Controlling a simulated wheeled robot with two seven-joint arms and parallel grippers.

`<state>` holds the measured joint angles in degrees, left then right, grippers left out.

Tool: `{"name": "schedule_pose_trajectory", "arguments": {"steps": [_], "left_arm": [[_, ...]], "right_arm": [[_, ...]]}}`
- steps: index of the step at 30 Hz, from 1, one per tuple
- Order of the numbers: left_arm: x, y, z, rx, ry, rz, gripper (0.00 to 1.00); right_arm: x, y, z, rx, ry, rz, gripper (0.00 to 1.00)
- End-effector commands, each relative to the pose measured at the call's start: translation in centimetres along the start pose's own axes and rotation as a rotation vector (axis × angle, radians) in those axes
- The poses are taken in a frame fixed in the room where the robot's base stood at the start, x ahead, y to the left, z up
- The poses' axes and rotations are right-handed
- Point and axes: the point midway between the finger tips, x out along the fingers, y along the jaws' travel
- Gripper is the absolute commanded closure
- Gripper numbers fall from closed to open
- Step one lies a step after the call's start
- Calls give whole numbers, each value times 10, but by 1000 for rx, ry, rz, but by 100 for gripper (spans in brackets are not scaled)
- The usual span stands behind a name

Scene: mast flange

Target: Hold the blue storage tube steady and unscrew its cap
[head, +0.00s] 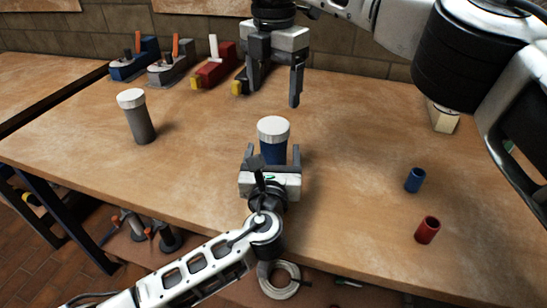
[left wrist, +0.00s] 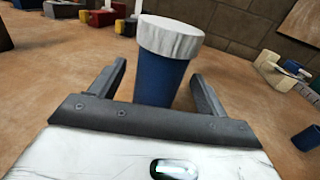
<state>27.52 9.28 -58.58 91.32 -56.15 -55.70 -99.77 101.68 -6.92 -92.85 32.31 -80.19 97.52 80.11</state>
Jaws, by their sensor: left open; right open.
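The blue storage tube (head: 273,151) stands upright on the table with its white cap (head: 273,125) on. In the left wrist view the tube (left wrist: 160,80) stands between the fingers, with the cap (left wrist: 170,36) above them. My left gripper (head: 268,155) is open around the tube, with a gap visible on each side in the left wrist view; it hides the tube's lower part in the head view. My right gripper (head: 273,92) is open and empty, fingers pointing down, above and behind the cap.
A grey tube with a white cap (head: 137,115) stands at the left. A small blue cylinder (head: 414,180) and a red one (head: 427,230) stand at the right. Several hand planes, including a red one (head: 213,70), line the back. The table (head: 340,130) is otherwise largely clear around the tube.

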Motion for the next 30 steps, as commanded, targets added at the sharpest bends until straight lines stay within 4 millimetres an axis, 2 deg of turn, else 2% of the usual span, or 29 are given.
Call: {"name": "schedule_pose_trajectory", "arguments": {"steps": [3, 6, 17, 25, 30], "left_arm": [[15, 0, 1, 1, -2, 1, 24], [22, 0, 0, 0, -1, 0, 24], [26, 0, 0, -1, 0, -1, 24], [26, 0, 0, 0, 0, 0, 99], [26, 0, 0, 0, 0, 0, 100]], "right_arm": [[0, 0, 0, 0, 0, 0, 24], [0, 0, 0, 0, 0, 0, 24], [0, 0, 0, -1, 0, 0, 24], [0, 0, 0, 0, 0, 0, 24], [0, 0, 0, 87, 1, 0, 24]]}}
